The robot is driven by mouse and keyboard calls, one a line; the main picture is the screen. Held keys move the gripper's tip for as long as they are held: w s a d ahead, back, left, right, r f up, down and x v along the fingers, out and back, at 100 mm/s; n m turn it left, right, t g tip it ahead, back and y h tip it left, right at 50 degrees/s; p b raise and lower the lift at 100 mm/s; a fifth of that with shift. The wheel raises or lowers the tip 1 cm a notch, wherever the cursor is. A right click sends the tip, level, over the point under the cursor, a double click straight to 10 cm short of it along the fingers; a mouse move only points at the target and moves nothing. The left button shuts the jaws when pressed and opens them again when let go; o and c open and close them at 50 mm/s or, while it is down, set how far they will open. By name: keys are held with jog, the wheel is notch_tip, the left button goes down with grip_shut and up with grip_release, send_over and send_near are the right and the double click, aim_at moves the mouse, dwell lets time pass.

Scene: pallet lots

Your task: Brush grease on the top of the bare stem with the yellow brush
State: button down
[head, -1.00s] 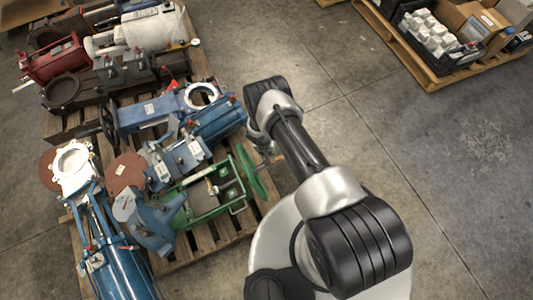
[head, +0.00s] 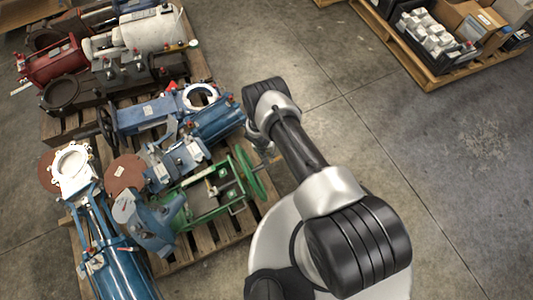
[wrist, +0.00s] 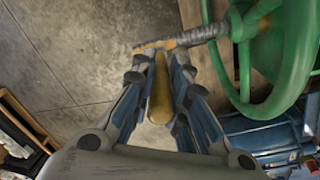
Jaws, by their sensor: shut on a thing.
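The yellow brush (wrist: 159,95) is held between the fingers of my gripper (wrist: 160,60) in the wrist view, its handle pointing back toward the camera. The bare stem (wrist: 205,34), a grey threaded rod, runs out from the hub of a green handwheel (wrist: 292,60) and passes just beyond the fingertips. The brush's far end is close to the stem's outer end; I cannot tell whether they touch. In the head view the green handwheel (head: 251,174) stands at the pallet's right edge, with my gripper (head: 263,147) beside it, mostly hidden by my arm.
The green valve frame (head: 205,195) lies on a wooden pallet (head: 222,232) among blue valves (head: 120,268) and brown discs (head: 125,174). A second pallet (head: 400,55) with boxes is at the upper right. Concrete floor between them is clear.

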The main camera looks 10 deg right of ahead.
jog(key=p+v, duration=0.5)
jog(key=v, duration=0.1)
jog(key=shift+p, duration=0.4)
jog(key=p+v, duration=0.2)
jog(key=v, duration=0.1)
jog(key=shift+p, duration=0.4)
